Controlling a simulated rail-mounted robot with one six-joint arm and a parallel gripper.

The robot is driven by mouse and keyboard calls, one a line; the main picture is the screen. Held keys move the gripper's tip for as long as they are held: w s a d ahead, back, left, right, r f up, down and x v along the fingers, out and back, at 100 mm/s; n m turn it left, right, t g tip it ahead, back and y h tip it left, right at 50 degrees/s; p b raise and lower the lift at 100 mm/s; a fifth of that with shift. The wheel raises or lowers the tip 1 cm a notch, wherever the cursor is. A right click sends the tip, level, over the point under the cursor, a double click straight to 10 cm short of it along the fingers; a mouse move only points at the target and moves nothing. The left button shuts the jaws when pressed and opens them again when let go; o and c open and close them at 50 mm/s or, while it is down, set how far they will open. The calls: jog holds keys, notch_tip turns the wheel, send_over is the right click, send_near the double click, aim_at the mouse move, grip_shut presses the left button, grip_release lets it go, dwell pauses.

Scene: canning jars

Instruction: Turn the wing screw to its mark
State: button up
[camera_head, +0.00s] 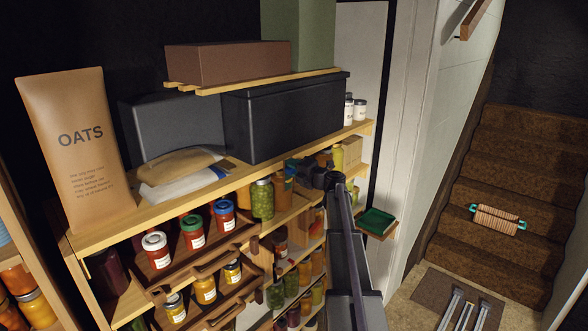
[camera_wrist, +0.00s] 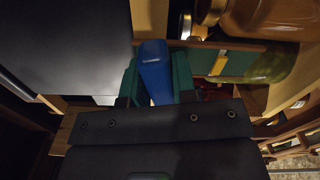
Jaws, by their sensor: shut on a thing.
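My gripper (camera_wrist: 156,70) shows in the wrist view with its green fingers shut on the sides of a blue, flat piece, which looks like a wing of the wing screw (camera_wrist: 154,52). The piece sticks out past the fingertips, slightly tilted. The rest of the screw is hidden. A yellow stripe (camera_wrist: 219,62) shows to the right on a dark green surface; I cannot tell if it is the mark. In the head view my gripper (camera_head: 308,170) is at the shelf's right part, among the jars; the screw is not clear there.
A large dark box (camera_head: 285,115) stands on the top shelf, just above and left of my gripper. A jar of green contents (camera_head: 262,200) stands close on the left. A small ledge with a green tray (camera_head: 377,222) juts out at the right. Stairs (camera_head: 500,235) rise farther right.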

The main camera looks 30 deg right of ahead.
dwell(0.4)
jog(key=o, duration=0.9)
jog(key=v, duration=1.1)
jog(key=shift+d, duration=0.1)
